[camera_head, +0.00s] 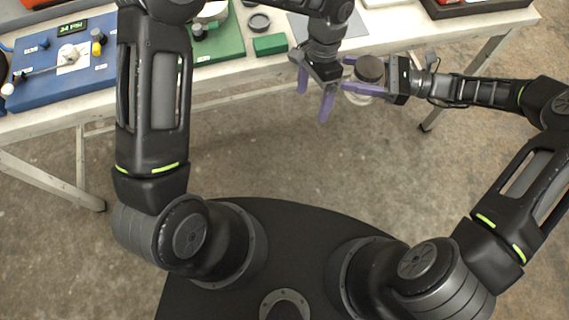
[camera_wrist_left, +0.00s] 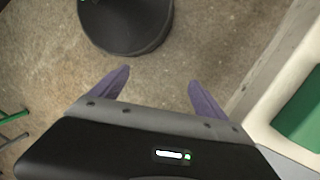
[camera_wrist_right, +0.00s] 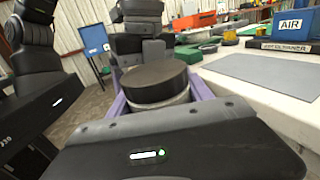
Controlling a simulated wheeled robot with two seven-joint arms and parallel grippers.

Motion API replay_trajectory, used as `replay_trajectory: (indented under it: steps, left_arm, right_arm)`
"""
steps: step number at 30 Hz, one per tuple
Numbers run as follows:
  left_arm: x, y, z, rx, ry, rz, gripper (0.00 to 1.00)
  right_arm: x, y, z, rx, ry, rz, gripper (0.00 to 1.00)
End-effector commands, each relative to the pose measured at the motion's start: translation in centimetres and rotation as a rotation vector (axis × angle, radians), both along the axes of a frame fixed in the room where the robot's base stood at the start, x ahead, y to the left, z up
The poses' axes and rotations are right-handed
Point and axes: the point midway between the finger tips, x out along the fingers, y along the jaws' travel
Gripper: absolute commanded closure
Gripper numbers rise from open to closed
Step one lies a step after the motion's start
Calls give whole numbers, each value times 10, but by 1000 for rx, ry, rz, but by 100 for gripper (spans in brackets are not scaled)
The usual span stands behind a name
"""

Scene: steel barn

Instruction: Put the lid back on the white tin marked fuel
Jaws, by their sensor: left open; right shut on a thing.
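My right gripper (camera_head: 348,74) is shut on a round container with a dark flat top (camera_head: 370,68) and a pale body. It is held in front of the table's edge, and also shows between the purple fingers in the right wrist view (camera_wrist_right: 157,82). I see no fuel marking on it. My left gripper (camera_head: 314,95) is open and empty, just left of the container and apart from it, fingers pointing down.
The table (camera_head: 240,72) has a blue board (camera_head: 40,72) with a gauge and knobs, a green board (camera_head: 225,40), a small green block (camera_head: 270,44) and a dark round dish-like piece (camera_head: 259,22). A grey mat (camera_wrist_right: 265,68) lies near an AIR sign (camera_wrist_right: 291,25). The floor ahead is clear.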

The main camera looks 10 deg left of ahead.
Motion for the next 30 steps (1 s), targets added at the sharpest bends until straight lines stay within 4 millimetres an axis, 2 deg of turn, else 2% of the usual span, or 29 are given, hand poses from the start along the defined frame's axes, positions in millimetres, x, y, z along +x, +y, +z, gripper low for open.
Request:
replay_trajectory:
  steps: [1, 6, 12, 16, 21, 30]
  left_arm:
    - [-14, -4, -26, -48, 14, 52, 15]
    - [-59, -16, -98, -196, 26, 295, 15]
    - [-112, -11, -155, -284, 5, 641, 15]
    - [-140, 4, -175, -285, -33, 846, 15]
    - [-164, 24, -186, -260, -83, 1013, 15]
    - [-171, 33, -188, -247, -111, 1074, 15]
  right_arm:
    - [0, 0, 1, 2, -1, 0, 100]
    - [0, 0, 1, 2, -1, 0, 100]
    - [0, 0, 1, 2, -1, 0, 100]
    - [0, 0, 1, 2, -1, 0, 100]
    - [0, 0, 1, 2, -1, 0, 100]
    - [0, 0, 1, 2, -1, 0, 100]
